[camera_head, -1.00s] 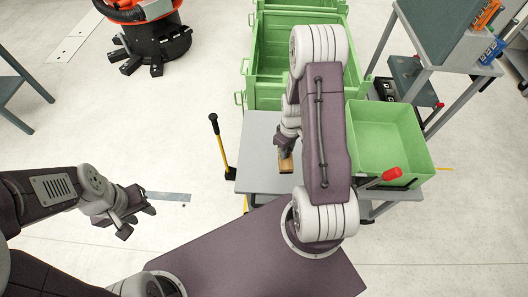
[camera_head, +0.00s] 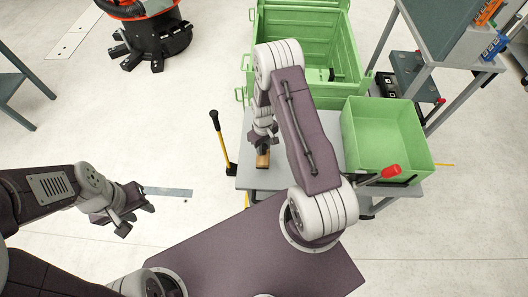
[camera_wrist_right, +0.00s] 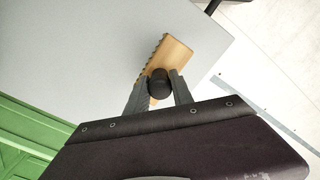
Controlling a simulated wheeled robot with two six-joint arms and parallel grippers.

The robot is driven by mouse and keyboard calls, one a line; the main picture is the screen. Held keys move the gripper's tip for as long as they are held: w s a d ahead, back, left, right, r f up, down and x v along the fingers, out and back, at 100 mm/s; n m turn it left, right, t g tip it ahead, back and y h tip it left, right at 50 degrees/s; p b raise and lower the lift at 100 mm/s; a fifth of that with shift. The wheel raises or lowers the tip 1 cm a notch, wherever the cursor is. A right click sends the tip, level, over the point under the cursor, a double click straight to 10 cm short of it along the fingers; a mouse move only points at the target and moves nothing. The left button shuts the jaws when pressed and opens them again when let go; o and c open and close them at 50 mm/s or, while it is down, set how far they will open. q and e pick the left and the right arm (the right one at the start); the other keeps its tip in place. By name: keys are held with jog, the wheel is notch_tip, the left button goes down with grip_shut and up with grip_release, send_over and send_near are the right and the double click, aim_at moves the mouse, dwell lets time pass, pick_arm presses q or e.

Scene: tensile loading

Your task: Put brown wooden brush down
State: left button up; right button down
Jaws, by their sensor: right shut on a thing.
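The brown wooden brush (camera_head: 263,160) is at the left part of the grey table top (camera_head: 262,181). In the right wrist view the brush (camera_wrist_right: 176,53) shows a wooden block with a ridged edge and a black round knob (camera_wrist_right: 159,84). My right gripper (camera_head: 264,145) is shut on the brush, with its fingers (camera_wrist_right: 158,88) on both sides of the knob. I cannot tell whether the brush touches the table top. My left gripper (camera_head: 135,207) is open and empty, over the floor at the left.
A green bin (camera_head: 384,140) stands on the table's right side. A yellow and black lever (camera_head: 221,145) stands beside the table's left edge. A red-knobbed lever (camera_head: 391,171) is at the right front.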

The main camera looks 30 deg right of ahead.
notch_tip(320, 180, down, 4)
jog(key=shift+f, duration=0.1)
jog(key=shift+b, duration=0.35)
jog(key=c, duration=1.1)
grip_release()
